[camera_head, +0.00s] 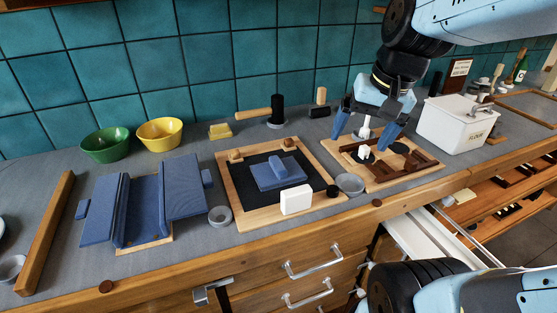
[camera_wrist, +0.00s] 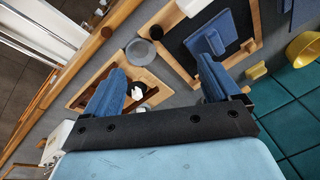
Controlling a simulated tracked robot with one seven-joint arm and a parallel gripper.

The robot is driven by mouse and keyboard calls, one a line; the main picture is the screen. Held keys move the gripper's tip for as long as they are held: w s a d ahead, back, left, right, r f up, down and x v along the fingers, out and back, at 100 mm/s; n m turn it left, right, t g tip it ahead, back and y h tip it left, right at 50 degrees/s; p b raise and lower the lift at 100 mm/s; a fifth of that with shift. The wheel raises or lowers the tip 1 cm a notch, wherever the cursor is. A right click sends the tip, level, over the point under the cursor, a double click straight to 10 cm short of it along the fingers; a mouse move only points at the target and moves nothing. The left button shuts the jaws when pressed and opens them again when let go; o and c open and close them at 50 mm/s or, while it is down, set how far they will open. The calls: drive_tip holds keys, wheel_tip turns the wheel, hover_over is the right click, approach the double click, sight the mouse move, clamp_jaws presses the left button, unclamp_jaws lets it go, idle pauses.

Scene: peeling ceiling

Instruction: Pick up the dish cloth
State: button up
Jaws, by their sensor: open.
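A blue folded piece (camera_head: 277,173) that looks like the dish cloth lies on a black panel in a wood-framed board in the middle of the counter. It also shows in the wrist view (camera_wrist: 208,40), beyond one finger. A larger blue draped piece (camera_head: 145,205) lies over a wooden base at the left; I cannot tell whether it is cloth. My gripper (camera_head: 361,141) is open and empty, with blue fingers pointing down over the wooden tray to the right of the framed board. In the wrist view my gripper (camera_wrist: 160,70) has its fingers wide apart.
A white block (camera_head: 297,200) stands at the framed board's front edge. A small grey bowl (camera_head: 349,184) sits between board and wooden tray (camera_head: 425,172). White pieces stand on the tray below my fingers. A white canister (camera_head: 452,124) stands at right; a drawer (camera_head: 425,240) is open below.

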drive_tip(key=shift+o, duration=0.8)
drive_tip(key=w+a+f+m+g+y, duration=0.4)
drive_tip(key=w+f+m+g+y, duration=0.1)
drive_tip(key=w+f, duration=0.1)
drive_tip(key=shift+w+f+m, duration=0.3)
drive_tip(key=shift+w+f, duration=0.05)
drive_tip(key=shift+w, duration=0.25)
drive_tip(key=m+g+y, duration=0.1)
drive_tip(key=m+y, duration=0.6)
approach(281, 161)
drive_tip(key=shift+s+a+f, duration=0.3)
drive_tip(key=shift+s+a, duration=0.05)
drive_tip(key=shift+a, duration=0.15)
drive_tip(key=shift+x, duration=3.7)
drive_tip(key=shift+w+a+r, duration=0.1)
drive_tip(key=shift+w+r, duration=0.05)
drive_tip(key=c, duration=0.9)
